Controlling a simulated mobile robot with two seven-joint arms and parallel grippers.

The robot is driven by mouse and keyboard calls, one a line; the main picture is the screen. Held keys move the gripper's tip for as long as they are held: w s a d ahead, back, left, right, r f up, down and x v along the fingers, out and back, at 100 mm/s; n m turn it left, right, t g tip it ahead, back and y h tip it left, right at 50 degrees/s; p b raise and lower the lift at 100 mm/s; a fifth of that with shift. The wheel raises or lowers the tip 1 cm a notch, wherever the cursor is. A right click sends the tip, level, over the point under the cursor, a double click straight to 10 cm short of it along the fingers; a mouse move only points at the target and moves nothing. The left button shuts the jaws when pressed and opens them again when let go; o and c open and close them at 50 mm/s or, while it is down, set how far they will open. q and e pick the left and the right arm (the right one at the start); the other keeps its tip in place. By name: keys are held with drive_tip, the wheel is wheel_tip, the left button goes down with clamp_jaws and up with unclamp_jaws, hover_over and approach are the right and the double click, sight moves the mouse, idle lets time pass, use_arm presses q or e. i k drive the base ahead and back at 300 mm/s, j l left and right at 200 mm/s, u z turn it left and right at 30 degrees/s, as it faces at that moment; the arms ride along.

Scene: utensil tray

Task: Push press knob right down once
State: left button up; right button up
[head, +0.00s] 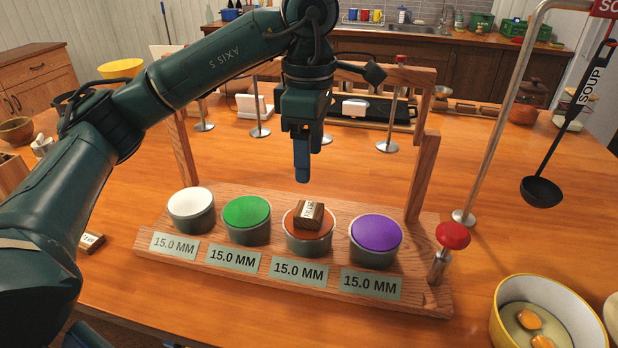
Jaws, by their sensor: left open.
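A red knob (453,235) tops a short metal post at the right end of a wooden stand (425,295). The stand bears a white pad (191,203), a green pad (247,212), an orange-red pad (308,246) and a purple pad (376,233). A small labelled wooden block (309,214) rests on the orange-red pad and hides much of it. My left gripper (302,172) points down above and behind the block, left of the red knob, and is open with nothing visible in it. My right gripper is out of view.
A yellow bowl with eggs (497,315) stands right of the stand. A metal pole (497,130) and a hanging ladle (543,190) rise behind the knob. The stand's wooden frame (423,180) rises between the gripper and the knob. Another block (91,242) lies at left.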

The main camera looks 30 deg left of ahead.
sight(453, 236)
drive_tip(key=k, duration=1)
